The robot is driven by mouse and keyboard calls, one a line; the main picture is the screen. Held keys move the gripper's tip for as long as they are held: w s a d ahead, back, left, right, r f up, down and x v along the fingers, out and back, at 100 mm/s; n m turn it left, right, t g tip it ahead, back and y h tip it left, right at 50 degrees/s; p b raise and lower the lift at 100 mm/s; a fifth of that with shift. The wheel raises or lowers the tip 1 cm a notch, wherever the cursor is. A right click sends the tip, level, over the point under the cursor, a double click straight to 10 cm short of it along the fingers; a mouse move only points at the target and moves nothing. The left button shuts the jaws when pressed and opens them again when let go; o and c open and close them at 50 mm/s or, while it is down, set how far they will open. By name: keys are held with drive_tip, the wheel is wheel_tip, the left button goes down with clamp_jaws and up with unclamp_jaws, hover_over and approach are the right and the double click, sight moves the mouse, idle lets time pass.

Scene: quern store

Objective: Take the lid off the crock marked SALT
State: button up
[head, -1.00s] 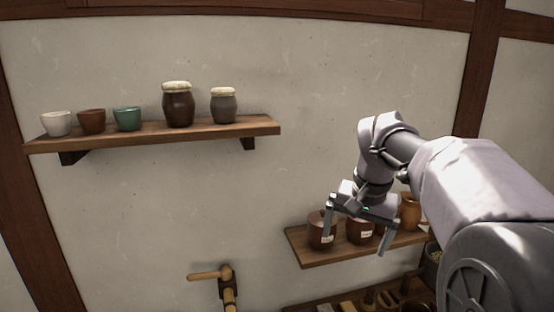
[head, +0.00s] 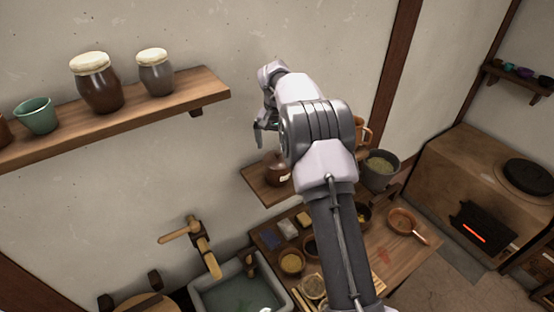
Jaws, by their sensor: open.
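A brown crock (head: 277,168) with a small pale label stands on the lower wall shelf (head: 256,181). The label is too small to read, so I cannot tell whether it says SALT. My arm hides the middle of this shelf and any crock beside this one. My gripper (head: 262,138) is above and slightly left of the visible crock, apart from it. One finger shows, pointing down; the rest is hidden behind my arm. The gripper is open, and I see nothing held in it.
An upper shelf (head: 150,108) at left holds two cloth-topped jars and cups. A tan jug (head: 362,134) and a grey pot (head: 380,170) stand right of my arm. Below are a sink (head: 215,292), a wooden tap (head: 205,245) and a cluttered worktop. A stove (head: 480,190) glows at right.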

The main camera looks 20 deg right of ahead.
sight(278, 153)
wheel_tip(278, 153, down, 4)
drive_tip(key=shift+w+f+p, duration=0.15)
drive_tip(key=shift+f+p, duration=0.05)
drive_tip(key=shift+p, duration=0.25)
drive_tip(key=shift+w+f, duration=0.15)
drive_tip(key=shift+f, duration=0.05)
drive_tip(key=shift+r, duration=0.1)
drive_tip(key=c, duration=1.1)
